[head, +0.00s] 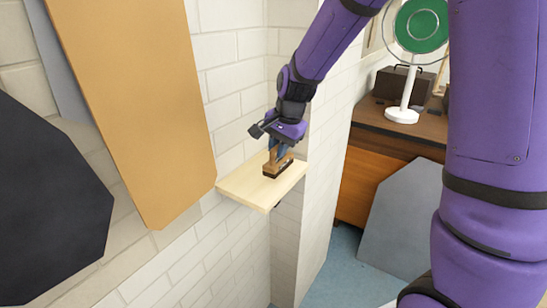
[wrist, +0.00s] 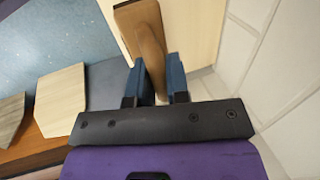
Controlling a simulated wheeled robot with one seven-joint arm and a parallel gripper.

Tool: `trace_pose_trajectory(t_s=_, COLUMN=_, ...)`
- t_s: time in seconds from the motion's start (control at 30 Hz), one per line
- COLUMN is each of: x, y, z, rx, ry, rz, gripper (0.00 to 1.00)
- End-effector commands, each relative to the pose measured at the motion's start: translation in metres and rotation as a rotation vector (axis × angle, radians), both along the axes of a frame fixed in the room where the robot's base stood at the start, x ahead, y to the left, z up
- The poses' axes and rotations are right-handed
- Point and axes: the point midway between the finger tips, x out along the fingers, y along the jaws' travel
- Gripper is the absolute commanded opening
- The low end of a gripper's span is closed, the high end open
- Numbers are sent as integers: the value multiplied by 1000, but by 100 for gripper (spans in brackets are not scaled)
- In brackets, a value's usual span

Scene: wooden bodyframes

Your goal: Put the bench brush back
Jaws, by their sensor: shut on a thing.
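The bench brush (head: 277,168) has a brown wooden body and a dark underside. In the head view it is at a small pale wooden shelf (head: 245,188) on the white brick wall; I cannot tell if it rests on the shelf or is just above it. My gripper (head: 279,152) comes down from above and is shut on the brush. In the wrist view the brush (wrist: 142,35) shows between the two blue fingers of my gripper (wrist: 158,80), over the pale shelf (wrist: 190,28).
A tan board (head: 140,100) and a dark panel (head: 45,200) stand left of the shelf. To the right, past the wall corner, a brown bench (head: 385,130) carries a green-and-white fan (head: 415,40) and a dark case (head: 403,83). A grey panel (head: 405,220) leans before it.

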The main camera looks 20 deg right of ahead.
Motion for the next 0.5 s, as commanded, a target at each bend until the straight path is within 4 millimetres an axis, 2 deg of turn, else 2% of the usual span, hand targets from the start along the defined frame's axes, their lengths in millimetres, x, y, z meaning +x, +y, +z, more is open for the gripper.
trace_pose_trajectory(t_s=0.23, x=15, y=9, z=-2, rx=0, ry=0, rz=0, gripper=0)
trace_pose_trajectory(t_s=0.4, x=14, y=8, z=-29, rx=-1, ry=3, rz=-1, gripper=0)
trace_pose_trajectory(t_s=0.5, x=14, y=9, z=-37, rx=0, ry=1, rz=-1, gripper=0)
